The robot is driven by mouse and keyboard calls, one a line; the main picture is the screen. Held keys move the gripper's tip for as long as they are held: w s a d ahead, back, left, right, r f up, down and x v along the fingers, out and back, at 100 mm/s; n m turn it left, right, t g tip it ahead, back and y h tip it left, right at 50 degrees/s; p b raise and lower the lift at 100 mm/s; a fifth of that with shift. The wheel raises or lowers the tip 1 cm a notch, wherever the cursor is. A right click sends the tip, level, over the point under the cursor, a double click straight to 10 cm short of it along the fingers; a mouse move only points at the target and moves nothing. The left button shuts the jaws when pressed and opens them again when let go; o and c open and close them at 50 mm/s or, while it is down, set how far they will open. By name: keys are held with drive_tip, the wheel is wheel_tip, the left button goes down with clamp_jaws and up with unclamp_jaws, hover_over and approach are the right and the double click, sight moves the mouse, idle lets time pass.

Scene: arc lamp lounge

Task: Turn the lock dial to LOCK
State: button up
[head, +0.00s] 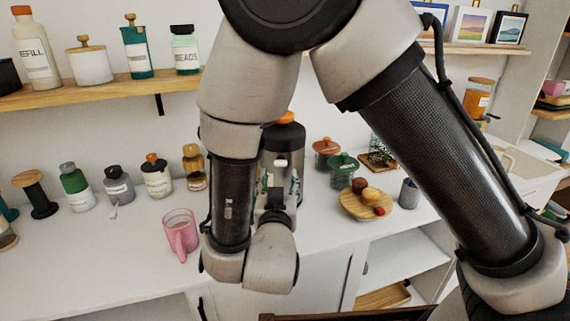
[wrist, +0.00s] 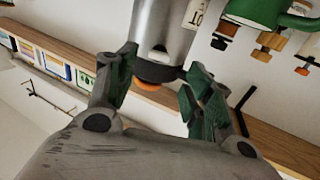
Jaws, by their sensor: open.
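A silver canister (head: 285,162) with a dark top and an orange cap (head: 285,118) stands on the white counter behind my gripper, partly hidden by my arm. In the wrist view the silver body (wrist: 162,28), with a dark band and an orange end (wrist: 156,84), shows upside down between the fingers. My gripper (head: 273,192) is open; in the wrist view its green-padded fingers (wrist: 160,72) lie on either side of the canister's dark end. I cannot tell whether they touch it. A white label (wrist: 197,12) is cut off. No dial marked LOCK can be read.
A pink mug (head: 180,237) stands on the counter to the left. Several jars line the wall behind it. Shelves run above.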

sight(281, 165)
drive_tip(key=w, duration=0.7)
drive_tip(key=shift+w+d, duration=0.25)
drive_tip(key=shift+w, duration=0.05)
drive_tip(key=c, duration=1)
